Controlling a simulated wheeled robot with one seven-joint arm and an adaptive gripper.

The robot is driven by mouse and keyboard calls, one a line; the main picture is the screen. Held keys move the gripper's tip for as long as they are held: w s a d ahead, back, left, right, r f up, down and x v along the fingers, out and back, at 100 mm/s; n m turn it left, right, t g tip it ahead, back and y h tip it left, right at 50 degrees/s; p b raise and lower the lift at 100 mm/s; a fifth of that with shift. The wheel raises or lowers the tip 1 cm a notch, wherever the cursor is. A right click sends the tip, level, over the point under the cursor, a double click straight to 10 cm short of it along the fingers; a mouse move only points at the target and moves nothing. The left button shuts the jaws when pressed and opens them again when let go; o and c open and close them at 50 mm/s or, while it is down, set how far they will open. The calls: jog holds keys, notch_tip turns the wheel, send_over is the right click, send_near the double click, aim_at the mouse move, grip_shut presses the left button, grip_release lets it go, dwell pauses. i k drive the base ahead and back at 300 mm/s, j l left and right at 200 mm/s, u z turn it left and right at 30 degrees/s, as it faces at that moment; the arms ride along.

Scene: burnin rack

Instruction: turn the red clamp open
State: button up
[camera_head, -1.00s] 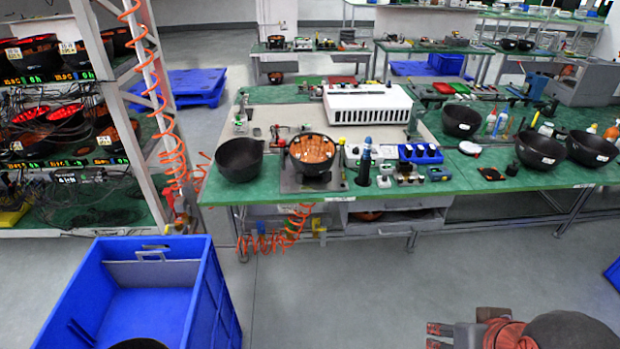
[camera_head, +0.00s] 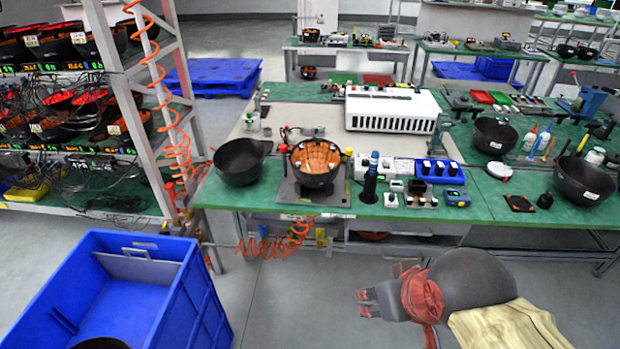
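A fixture (camera_head: 287,193) on the front of the green bench holds a black bowl with an orange-lit inside (camera_head: 316,157). My gripper (camera_head: 372,291) is at the lower right, in front of the bench and apart from the fixture. It points left and seems empty. Its finger spread is unclear.
A black bowl (camera_head: 238,170) stands left of the fixture. A dark blue bottle-shaped tool (camera_head: 370,184) and small boxes stand right of it. A white slotted box (camera_head: 391,108) is behind. A blue bin (camera_head: 190,300) and a lit rack (camera_head: 148,120) are at the left.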

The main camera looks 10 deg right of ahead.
aim_at(283, 147)
jog(key=i+z, duration=0.25)
jog(key=i, duration=1.6)
